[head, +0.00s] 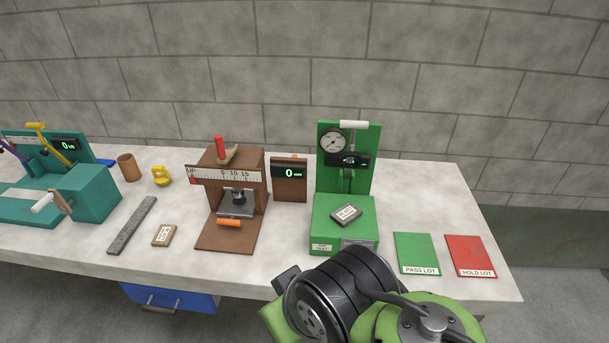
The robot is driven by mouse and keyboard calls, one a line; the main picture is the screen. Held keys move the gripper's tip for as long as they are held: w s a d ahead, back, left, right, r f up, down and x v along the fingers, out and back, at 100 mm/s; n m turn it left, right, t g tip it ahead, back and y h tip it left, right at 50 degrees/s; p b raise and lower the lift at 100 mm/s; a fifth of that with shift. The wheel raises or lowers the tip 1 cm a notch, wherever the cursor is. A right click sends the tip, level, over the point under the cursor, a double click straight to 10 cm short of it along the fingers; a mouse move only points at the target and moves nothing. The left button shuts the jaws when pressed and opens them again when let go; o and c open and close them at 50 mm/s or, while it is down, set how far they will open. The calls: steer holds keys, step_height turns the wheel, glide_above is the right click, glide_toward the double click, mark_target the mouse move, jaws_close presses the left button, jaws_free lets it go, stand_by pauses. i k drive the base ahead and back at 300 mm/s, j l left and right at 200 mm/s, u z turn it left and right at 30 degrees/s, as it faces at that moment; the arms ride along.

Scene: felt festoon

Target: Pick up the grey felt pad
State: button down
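A small dark grey pad (346,215) with a white label lies flat, turned at an angle, on top of the green test stand's base (326,237). It looks like the grey felt pad; the label is too small to read. A long grey strip (132,225) lies on the bench at the left, and a small tan-grey labelled block (164,236) lies beside it. My arm, green and black, fills the bottom centre in front of the green stand. My gripper's fingers do not show, and nothing held is visible.
A brown press (232,190) with a scale and a brown display box (289,180) stand left of the green stand. A teal machine (85,190), brown cup (129,167) and yellow weight (161,176) are farther left. Green (416,250) and red (470,254) lot cards lie empty at right.

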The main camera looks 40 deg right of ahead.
mark_target(348, 212)
steer(key=z, duration=1.4)
steer(key=i+j+z, duration=0.25)
steer(key=i+j, duration=0.15)
steer(key=i+j+z, duration=0.25)
steer(key=i+j, duration=0.2)
